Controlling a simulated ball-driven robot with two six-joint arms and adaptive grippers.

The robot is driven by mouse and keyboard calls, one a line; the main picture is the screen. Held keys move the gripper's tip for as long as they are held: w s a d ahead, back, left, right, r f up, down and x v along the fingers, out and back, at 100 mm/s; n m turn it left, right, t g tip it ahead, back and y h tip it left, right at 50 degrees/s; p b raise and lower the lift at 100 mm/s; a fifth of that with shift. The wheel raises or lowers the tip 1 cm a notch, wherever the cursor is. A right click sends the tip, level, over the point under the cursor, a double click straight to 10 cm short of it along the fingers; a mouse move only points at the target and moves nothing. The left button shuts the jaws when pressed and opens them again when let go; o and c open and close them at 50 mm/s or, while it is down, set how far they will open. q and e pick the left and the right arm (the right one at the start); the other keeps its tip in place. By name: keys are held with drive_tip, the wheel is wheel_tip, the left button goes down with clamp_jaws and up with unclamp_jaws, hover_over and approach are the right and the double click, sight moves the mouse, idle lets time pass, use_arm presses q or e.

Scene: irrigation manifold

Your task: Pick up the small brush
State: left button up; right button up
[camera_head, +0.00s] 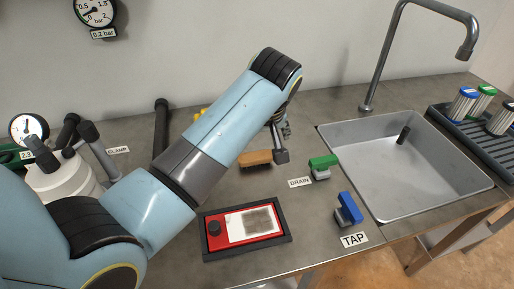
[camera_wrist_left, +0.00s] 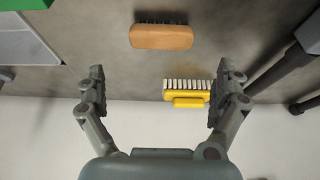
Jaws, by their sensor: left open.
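Two brushes show. A yellow brush (camera_wrist_left: 188,93) with white bristles lies near the wall in the left wrist view, between my open fingers but nearer the right one. In the head view only a bit of yellow (camera_head: 199,113) shows behind my arm. A larger wooden brush (camera_wrist_left: 162,37) with dark bristles lies farther up in the wrist view; in the head view it is the tan block (camera_head: 255,158) beside my gripper. My left gripper (camera_wrist_left: 162,75) is open and empty; in the head view it (camera_head: 282,142) is partly hidden by its arm. My right gripper is out of view.
A red-framed tray (camera_head: 213,245) is at the front. Green (camera_head: 323,161) and blue (camera_head: 348,207) handles stand beside the sink (camera_head: 420,190). A dark post (camera_head: 161,128) and a white gauge-topped vessel (camera_head: 65,180) are at left.

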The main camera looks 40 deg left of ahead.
sight(256, 156)
use_arm(q)
drive_tip(key=x, duration=0.4)
drive_tip(key=shift+s, duration=0.1)
drive_tip(key=shift+a+f, duration=0.1)
drive_tip(key=shift+f, duration=0.2)
drive_tip(key=x, duration=0.4)
drive_tip(key=shift+f+b, duration=0.3)
drive_tip(key=shift+b, duration=0.05)
drive_tip(key=shift+f, duration=0.3)
drive_tip(key=c, duration=1)
drive_tip(key=shift+r, duration=0.1)
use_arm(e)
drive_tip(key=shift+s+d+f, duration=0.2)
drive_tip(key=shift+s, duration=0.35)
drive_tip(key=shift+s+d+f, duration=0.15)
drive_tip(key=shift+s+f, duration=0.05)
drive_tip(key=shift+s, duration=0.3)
